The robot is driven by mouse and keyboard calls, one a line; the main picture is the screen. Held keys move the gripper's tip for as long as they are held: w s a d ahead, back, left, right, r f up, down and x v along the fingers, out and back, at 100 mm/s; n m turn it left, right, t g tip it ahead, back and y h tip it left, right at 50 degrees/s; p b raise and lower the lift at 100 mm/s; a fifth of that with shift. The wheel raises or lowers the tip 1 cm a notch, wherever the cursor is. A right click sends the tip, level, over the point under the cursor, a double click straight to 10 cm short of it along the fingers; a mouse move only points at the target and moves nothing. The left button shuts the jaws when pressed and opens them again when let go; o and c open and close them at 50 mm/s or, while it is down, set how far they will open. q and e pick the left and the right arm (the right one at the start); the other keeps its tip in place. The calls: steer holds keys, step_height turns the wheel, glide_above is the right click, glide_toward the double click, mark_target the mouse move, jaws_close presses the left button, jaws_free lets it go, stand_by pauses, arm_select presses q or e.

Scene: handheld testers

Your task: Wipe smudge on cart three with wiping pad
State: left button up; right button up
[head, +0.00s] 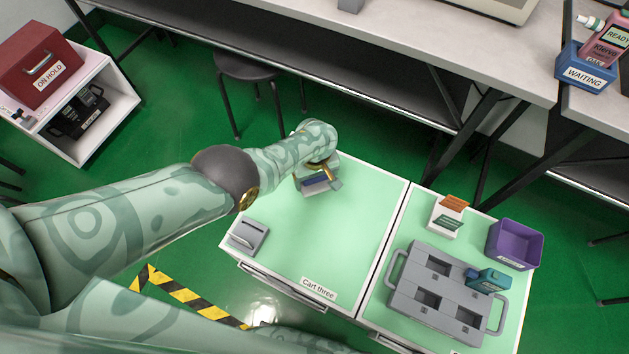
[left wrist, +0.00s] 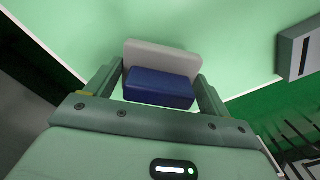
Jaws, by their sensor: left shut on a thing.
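The wiping pad has a blue grip block and a pale grey pad (left wrist: 162,57). My left gripper (left wrist: 158,80) is shut on it, one finger at each end. In the head view the pad (head: 320,187) is over the back left part of the light green top of cart three (head: 340,235). I cannot tell whether the pad touches the top. I cannot make out a smudge on the visible surface; the arm and pad hide part of it. My right gripper is not in view.
A grey slotted block (head: 249,236) sits at the cart's front left corner. The adjoining cart to the right bears a grey handled tray (head: 437,290), a purple bin (head: 514,245) and a card holder (head: 447,218). A grey bench (head: 440,60) runs behind. Cart three's middle is clear.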

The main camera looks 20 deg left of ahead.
arm_select(q)
steer(key=shift+r+p, duration=0.65)
steer(key=shift+r, duration=0.75)
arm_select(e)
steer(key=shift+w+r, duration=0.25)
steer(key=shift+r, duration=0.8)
arm_select(q)
steer(key=shift+r+p, duration=1.05)
steer(key=shift+r, duration=0.6)
steer(key=shift+f, duration=0.15)
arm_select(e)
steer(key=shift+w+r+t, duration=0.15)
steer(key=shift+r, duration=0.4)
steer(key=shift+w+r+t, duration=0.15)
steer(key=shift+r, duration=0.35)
